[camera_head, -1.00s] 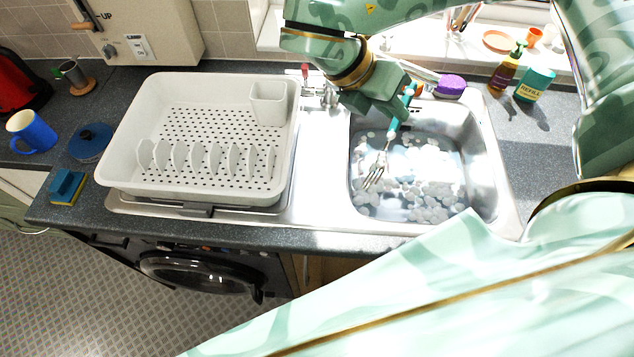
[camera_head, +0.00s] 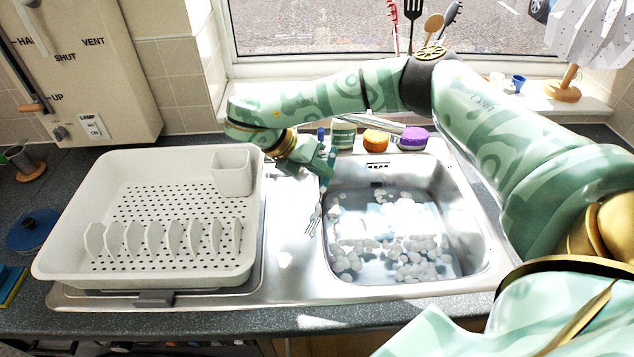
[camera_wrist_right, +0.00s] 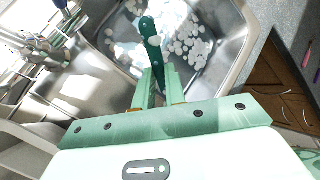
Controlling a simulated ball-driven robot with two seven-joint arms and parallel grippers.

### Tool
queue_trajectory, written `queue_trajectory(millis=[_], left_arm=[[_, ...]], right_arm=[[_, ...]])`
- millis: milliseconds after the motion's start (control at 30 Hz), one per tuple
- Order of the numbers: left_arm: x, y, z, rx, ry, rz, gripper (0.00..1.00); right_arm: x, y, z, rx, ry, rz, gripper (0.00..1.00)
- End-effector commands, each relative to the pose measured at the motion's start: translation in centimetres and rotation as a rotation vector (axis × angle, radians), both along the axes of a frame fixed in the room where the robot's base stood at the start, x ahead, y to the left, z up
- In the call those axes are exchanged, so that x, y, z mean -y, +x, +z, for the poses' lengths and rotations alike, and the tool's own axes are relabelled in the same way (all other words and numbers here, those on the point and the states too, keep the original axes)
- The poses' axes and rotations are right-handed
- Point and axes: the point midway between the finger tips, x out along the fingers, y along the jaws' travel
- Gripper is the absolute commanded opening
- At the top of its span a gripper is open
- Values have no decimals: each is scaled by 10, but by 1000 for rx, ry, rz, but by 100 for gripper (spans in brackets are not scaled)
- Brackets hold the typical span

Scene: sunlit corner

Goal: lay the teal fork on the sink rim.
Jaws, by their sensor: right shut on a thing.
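The teal fork (camera_head: 314,216) is held by its handle in my right gripper (camera_head: 325,172), which is shut on it. Its metal tines point down toward the near side, over the left rim of the sink (camera_head: 301,262) beside the basin. I cannot tell whether the tines touch the rim. In the right wrist view the teal handle (camera_wrist_right: 151,40) sticks out between the fingers of the right gripper (camera_wrist_right: 158,84), with the soapy basin beyond. The sink basin holds water and white foam. My left gripper is not in view.
A white dish rack (camera_head: 150,270) stands left of the fork, with a cutlery cup (camera_head: 231,173) in its back right corner. Behind the basin are the tap, an orange-lidded thing (camera_head: 376,140) and a purple sponge (camera_head: 413,138). The near rim is clear.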

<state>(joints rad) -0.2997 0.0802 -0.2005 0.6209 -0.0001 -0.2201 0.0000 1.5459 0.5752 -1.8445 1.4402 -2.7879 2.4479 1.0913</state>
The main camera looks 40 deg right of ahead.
Motion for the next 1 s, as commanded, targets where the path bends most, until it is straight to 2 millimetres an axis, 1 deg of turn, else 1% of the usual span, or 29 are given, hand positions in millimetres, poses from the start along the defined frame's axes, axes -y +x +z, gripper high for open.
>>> queue_trajectory(millis=[100, 200, 267, 500, 633, 667, 700, 733, 1000], left_arm=[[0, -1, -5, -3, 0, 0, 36], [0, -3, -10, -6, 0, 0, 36], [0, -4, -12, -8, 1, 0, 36], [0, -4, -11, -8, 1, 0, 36], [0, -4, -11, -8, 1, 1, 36], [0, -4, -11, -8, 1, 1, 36], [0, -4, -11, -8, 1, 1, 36], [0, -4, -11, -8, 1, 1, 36], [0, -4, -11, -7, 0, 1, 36]], right_arm=[[1, 6, -11, -1, 0, -2, 0], [1, 4, -29, -5, 0, -1, 0], [1, 4, -37, -4, 1, -2, 0], [1, 5, -36, 1, 0, -1, 0], [1, 5, -39, -1, 0, 0, 0], [1, 5, -39, -1, 0, 0, 18], [1, 5, -39, 0, -1, -1, 29], [1, 5, -39, 0, -1, -1, 34], [1, 5, -38, 0, 1, -1, 34]])
